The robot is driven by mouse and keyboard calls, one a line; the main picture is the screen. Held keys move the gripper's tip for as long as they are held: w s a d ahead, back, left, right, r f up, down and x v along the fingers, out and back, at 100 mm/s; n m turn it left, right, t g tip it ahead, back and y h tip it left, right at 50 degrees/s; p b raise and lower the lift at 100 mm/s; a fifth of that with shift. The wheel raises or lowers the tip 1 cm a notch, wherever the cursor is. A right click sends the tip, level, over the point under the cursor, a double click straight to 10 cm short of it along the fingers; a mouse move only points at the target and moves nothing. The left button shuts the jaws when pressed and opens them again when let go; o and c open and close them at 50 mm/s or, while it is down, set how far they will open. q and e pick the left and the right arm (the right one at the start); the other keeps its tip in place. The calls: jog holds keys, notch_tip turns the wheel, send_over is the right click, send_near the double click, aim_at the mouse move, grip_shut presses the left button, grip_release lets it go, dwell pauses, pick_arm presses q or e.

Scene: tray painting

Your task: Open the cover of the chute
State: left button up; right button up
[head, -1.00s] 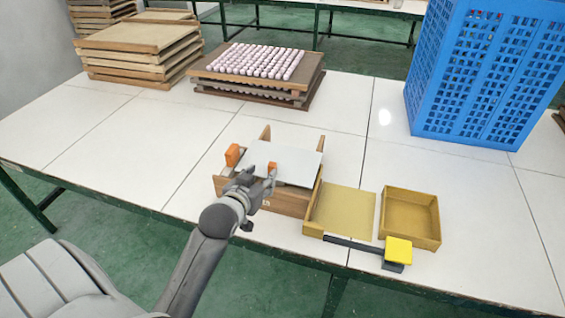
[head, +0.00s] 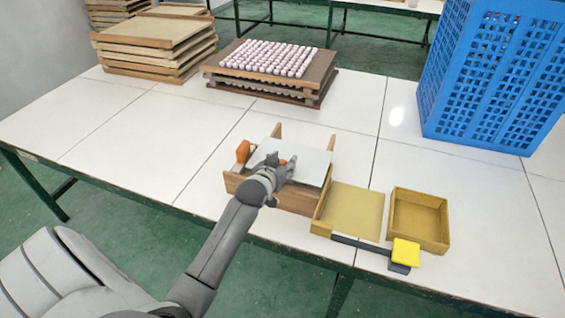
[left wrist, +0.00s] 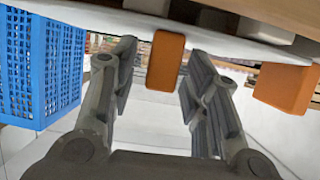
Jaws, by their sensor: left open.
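The chute is a wooden frame (head: 291,198) on the table, with a flat white cover (head: 314,168) lying over it. A small orange handle (left wrist: 166,60) is at the cover's near edge. My left gripper (head: 279,161) is at that near edge. In the left wrist view my left gripper (left wrist: 161,55) is open, with one finger on each side of the orange handle and gaps visible between. In the head view the gripper hides most of the handle. My right gripper is not in view.
A second orange block (head: 243,151) is at the chute's left. A shallow tan tray (head: 354,208), an open yellow box (head: 418,220) and a yellow block (head: 405,252) are at right. Stacked boards (head: 155,45), a tray of pink pieces (head: 270,60) and a blue crate (head: 490,80) stand behind.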

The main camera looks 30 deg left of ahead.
aim_at(295, 148)
pick_arm(q)
grip_shut()
dwell(0.3)
jog(key=w+a+b, duration=0.1)
jog(key=w, duration=0.3)
jog(key=w+a+b, duration=0.1)
jog(key=w, duration=0.3)
jog(key=w+a+b, duration=0.1)
jog(key=w+b, duration=0.1)
jog(key=w, duration=0.2)
grip_release()
jog(key=shift+s+d, duration=0.1)
jog(key=shift+s, duration=0.05)
